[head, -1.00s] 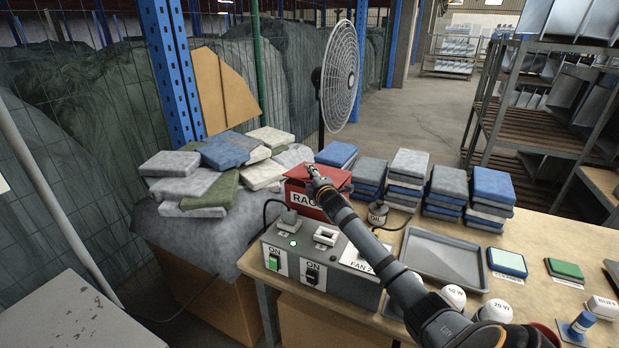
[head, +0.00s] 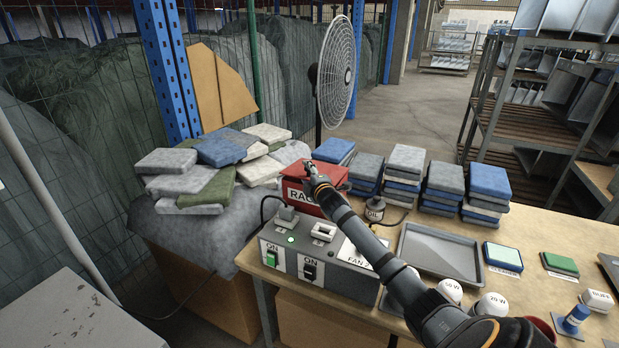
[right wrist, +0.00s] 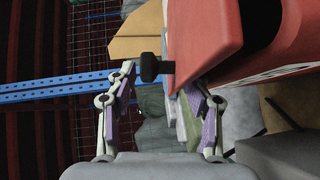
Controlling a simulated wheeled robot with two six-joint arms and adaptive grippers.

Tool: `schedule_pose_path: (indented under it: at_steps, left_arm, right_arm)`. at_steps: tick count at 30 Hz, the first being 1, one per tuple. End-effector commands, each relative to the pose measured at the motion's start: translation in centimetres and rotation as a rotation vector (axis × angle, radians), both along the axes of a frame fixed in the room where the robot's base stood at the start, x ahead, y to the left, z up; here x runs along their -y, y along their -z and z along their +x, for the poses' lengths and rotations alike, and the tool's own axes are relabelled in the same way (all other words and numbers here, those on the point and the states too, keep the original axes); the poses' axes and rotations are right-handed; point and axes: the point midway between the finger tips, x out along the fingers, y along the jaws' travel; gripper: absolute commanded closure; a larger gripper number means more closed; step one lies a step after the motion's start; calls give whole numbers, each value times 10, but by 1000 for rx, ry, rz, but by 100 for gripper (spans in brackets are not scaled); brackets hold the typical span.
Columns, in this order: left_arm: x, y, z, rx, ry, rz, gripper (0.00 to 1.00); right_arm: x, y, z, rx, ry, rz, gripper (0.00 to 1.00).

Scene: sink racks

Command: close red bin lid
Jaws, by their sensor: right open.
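The red bin (head: 300,203), with a white label beginning "RAG", stands at the table's back left corner. Its red lid (head: 335,174) also shows in the right wrist view (right wrist: 205,40), where it stands at an angle to the bin body (right wrist: 290,50) with a dark gap between them. A black knob (right wrist: 150,68) sticks out from the lid's edge. My right gripper (head: 308,168) is at the lid in the head view. In the right wrist view its fingers (right wrist: 158,80) are open, with the knob near the fingertips between them. I cannot tell whether they touch it. My left gripper is not in view.
A grey switch box (head: 318,255) stands in front of the bin, and an oil can (head: 375,210) to its right. Folded cloth stacks (head: 405,170) stand behind a grey tray (head: 440,250). A rag heap (head: 210,165) lies left, and a fan (head: 337,72) stands behind.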

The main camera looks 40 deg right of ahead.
Motion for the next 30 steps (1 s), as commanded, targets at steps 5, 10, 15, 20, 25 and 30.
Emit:
schedule_pose_path:
  at_steps: [5,10,15,20,25,30]
  left_arm:
    - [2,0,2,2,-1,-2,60]
    - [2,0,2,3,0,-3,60]
    - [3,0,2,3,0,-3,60]
    - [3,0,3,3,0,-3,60]
    - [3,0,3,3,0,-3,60]
    - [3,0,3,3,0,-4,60]
  right_arm:
    - [-8,0,-28,-8,0,-7,43]
    - [-16,-4,-55,-6,0,-8,43]
    - [-21,-7,-69,-1,1,-4,43]
    - [-23,-8,-71,1,0,0,43]
    - [-22,-8,-71,1,0,0,43]
    - [-22,-8,-71,1,0,-1,43]
